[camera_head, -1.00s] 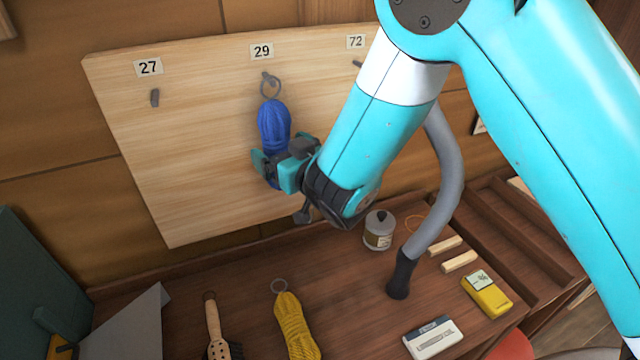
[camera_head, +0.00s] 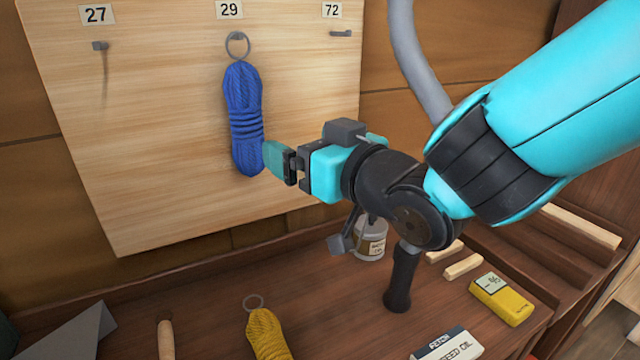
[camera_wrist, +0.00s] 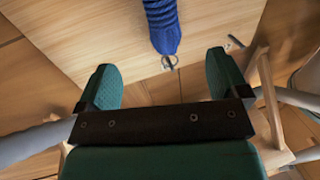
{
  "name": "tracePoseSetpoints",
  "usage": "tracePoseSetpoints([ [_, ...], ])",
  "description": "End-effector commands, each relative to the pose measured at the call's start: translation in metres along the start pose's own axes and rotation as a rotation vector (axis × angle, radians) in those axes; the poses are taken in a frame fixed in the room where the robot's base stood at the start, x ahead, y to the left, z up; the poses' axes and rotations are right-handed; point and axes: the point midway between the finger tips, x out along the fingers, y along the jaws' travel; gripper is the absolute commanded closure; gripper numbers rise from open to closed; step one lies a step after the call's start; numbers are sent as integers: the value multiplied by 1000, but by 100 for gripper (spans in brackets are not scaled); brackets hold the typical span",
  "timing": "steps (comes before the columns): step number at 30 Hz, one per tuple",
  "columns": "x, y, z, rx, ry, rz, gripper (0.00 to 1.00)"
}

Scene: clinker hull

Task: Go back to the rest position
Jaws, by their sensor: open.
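My gripper (camera_head: 272,158) is open and empty, to the right of the lower end of the blue rope coil. In the wrist view its two green fingers (camera_wrist: 160,85) stand wide apart with nothing between their tips. The blue rope coil (camera_head: 243,115) hangs by a metal ring from the hook under label 29 on the wooden board (camera_head: 170,150). It also shows at the top of the wrist view (camera_wrist: 161,22), beyond the fingers. Whether a fingertip touches the coil I cannot tell.
Hooks under labels 27 (camera_head: 100,46) and 72 (camera_head: 340,33) are bare. On the bench are a yellow rope coil (camera_head: 266,335), a bottle (camera_head: 371,240), wooden blocks (camera_head: 463,266), a yellow meter (camera_head: 501,299) and a white box (camera_head: 450,346). My arm covers the right side.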

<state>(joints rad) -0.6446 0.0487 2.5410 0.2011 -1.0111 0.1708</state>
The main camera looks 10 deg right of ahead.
Motion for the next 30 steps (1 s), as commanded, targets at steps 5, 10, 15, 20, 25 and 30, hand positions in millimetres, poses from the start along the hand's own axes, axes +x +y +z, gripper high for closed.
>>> tracePoseSetpoints([
  [5, -12, 0, 6, 4, 6, 2, 7],
  [10, -20, 0, 4, 2, 4, -1, 7],
  [15, -24, 1, 4, 4, -18, -2, 7],
  [20, -33, 6, 33, 50, -217, 2, 7],
  [25, -71, 2, 86, 131, -621, -46, 7],
  [30, -132, -13, 120, 176, -1007, -151, 7],
])
